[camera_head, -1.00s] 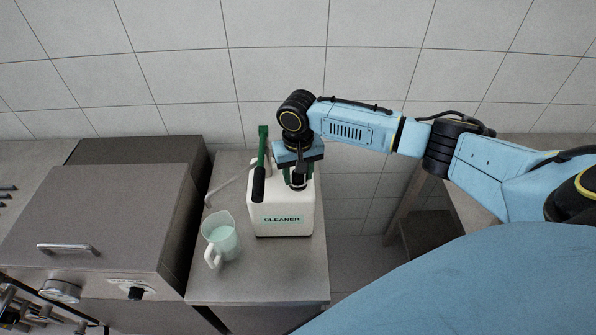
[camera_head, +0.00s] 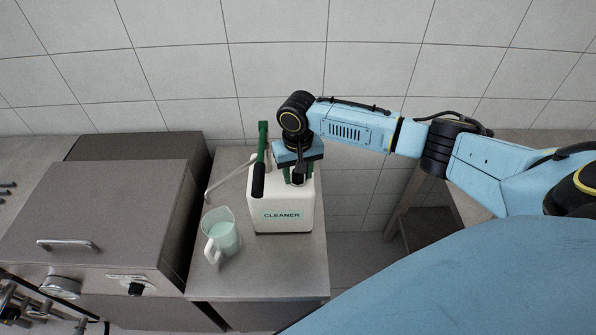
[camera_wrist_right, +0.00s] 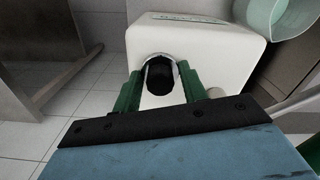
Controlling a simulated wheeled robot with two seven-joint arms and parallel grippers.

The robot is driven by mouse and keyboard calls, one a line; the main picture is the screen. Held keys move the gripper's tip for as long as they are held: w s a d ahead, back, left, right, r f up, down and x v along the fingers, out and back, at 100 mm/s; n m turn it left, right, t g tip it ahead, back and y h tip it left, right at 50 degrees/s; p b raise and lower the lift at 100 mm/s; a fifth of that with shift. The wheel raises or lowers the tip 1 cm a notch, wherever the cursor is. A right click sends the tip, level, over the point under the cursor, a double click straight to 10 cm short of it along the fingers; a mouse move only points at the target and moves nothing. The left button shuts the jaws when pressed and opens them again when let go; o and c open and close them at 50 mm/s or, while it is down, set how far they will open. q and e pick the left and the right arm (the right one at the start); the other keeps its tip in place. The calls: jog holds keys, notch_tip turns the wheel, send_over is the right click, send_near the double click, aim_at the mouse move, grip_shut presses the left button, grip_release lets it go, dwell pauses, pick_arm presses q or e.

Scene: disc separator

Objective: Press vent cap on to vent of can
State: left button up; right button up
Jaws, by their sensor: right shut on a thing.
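The white can (camera_head: 282,212), labelled CLEANER, stands upright on a metal counter. It also shows in the right wrist view (camera_wrist_right: 215,45). My right gripper (camera_head: 298,178) is over the can's top, pointing down. In the right wrist view its green fingers (camera_wrist_right: 160,90) are shut on a black cylindrical piece, which looks like the vent cap (camera_wrist_right: 162,75). A pale ring curves around this piece, close against the can. The vent itself is hidden, so I cannot tell whether the cap is seated. My left gripper is out of view.
A green lever with a black grip (camera_head: 258,180) and a thin metal pipe (camera_head: 228,180) are left of my gripper. A jug of pale liquid (camera_head: 220,238) stands front left of the can. A steel appliance (camera_head: 100,215) is further left. The counter's front is clear.

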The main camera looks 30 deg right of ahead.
jog(key=o, duration=1.2)
notch_tip(320, 180, up, 17)
jog(key=shift+r+p, duration=0.1)
jog(key=shift+p, duration=0.95)
